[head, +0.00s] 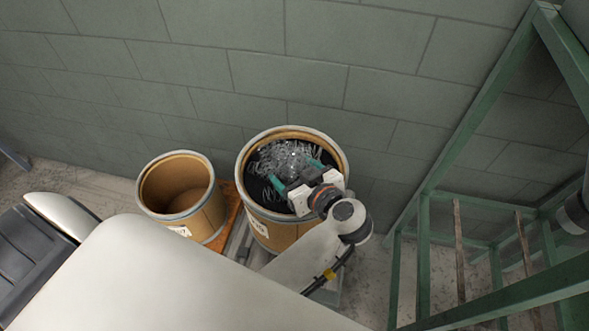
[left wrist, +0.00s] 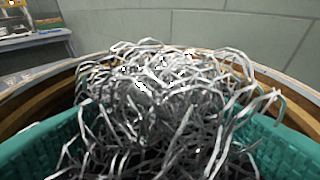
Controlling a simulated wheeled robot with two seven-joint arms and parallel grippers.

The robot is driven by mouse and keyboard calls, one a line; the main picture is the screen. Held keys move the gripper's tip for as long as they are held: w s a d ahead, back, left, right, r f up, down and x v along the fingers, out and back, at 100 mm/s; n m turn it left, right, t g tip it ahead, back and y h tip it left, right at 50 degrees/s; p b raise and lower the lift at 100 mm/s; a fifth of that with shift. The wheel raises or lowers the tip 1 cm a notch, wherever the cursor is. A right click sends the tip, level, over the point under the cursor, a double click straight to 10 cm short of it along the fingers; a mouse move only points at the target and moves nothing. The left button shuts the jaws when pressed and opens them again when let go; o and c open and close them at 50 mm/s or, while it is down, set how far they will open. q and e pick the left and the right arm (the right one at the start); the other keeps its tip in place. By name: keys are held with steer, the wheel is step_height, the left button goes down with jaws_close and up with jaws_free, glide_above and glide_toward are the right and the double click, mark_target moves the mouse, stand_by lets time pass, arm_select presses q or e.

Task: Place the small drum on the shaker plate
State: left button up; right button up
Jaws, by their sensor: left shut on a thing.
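The smaller tan drum (head: 207,213) stands upright and open at the left of a larger one; it looks empty. The larger tan drum (head: 283,234) holds a tangle of shiny metal strips (head: 285,157). My left gripper (head: 294,172) reaches into the mouth of the larger drum, its green fingers on either side of the strips. In the left wrist view the strips (left wrist: 165,95) bulge between the green fingers, and the drum's rim (left wrist: 295,92) curves behind. The shaker plate cannot be made out for certain. My right gripper is out of view.
An orange board (head: 233,208) shows beside the small drum's base, with grey metal (head: 236,243) between the drums. A block wall (head: 290,75) stands close behind. A green steel frame (head: 423,250) stands at the right. Some bare floor (head: 370,285) shows before it.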

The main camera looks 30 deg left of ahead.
arm_select(q)
steer(key=shift+w+f, duration=0.1)
steer(key=shift+f, duration=2.9)
steer(key=o, duration=2)
steer(key=shift+f, duration=0.15)
